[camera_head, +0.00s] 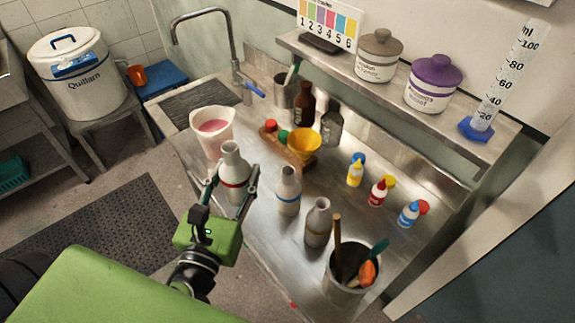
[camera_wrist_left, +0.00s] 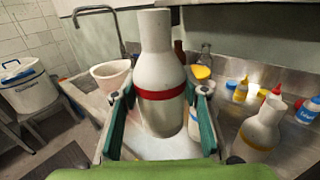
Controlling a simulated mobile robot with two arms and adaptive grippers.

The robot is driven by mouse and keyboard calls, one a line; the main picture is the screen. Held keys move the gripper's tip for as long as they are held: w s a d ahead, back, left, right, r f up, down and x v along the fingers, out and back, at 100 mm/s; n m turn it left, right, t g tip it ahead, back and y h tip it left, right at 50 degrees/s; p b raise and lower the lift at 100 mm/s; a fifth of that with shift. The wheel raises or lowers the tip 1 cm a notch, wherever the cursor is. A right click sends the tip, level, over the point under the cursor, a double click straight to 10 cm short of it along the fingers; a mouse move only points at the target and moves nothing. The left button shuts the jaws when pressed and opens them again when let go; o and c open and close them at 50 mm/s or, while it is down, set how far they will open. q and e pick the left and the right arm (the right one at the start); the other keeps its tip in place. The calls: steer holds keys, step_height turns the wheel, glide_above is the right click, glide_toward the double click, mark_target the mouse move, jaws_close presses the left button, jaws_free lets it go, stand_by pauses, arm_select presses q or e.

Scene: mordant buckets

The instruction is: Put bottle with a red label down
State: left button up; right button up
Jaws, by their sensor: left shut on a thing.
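The bottle with a red label (camera_head: 233,160) is a white, narrow-necked bottle with a red band. It stands upright between the fingers of my left gripper (camera_head: 232,184), near the front edge of the steel counter (camera_head: 262,237). In the left wrist view the bottle (camera_wrist_left: 160,60) fills the middle, with a green-padded finger on each side of it. My left gripper (camera_wrist_left: 162,118) is shut on it. I cannot tell whether its base touches the counter. My right gripper is not in view.
A similar bottle with a blue band (camera_head: 288,192) stands just right, and another pale bottle (camera_head: 317,224) beyond it. A white pail with pink liquid (camera_head: 212,131) is behind left. A wooden rack with a yellow funnel (camera_head: 304,143) and a tool pot (camera_head: 348,280) are also on the counter.

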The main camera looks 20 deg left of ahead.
arm_select(q)
steer(key=w+a+f, duration=0.1)
steer(key=w+f, duration=0.3)
steer(key=w+a+f, duration=0.1)
steer(key=w+f, duration=0.3)
steer(key=w, duration=0.1)
steer(key=w+f, duration=0.4)
steer(key=shift+w+a+f+b, duration=0.3)
steer(key=shift+w+a+b, duration=0.05)
steer(key=shift+a, duration=0.05)
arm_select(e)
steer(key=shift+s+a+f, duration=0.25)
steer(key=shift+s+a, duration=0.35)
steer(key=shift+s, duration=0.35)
arm_select(q)
steer(key=shift+f, duration=0.15)
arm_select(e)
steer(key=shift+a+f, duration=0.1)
arm_select(q)
steer(key=o, duration=0.9)
steer(key=shift+f, duration=0.1)
steer(key=o, duration=0.4)
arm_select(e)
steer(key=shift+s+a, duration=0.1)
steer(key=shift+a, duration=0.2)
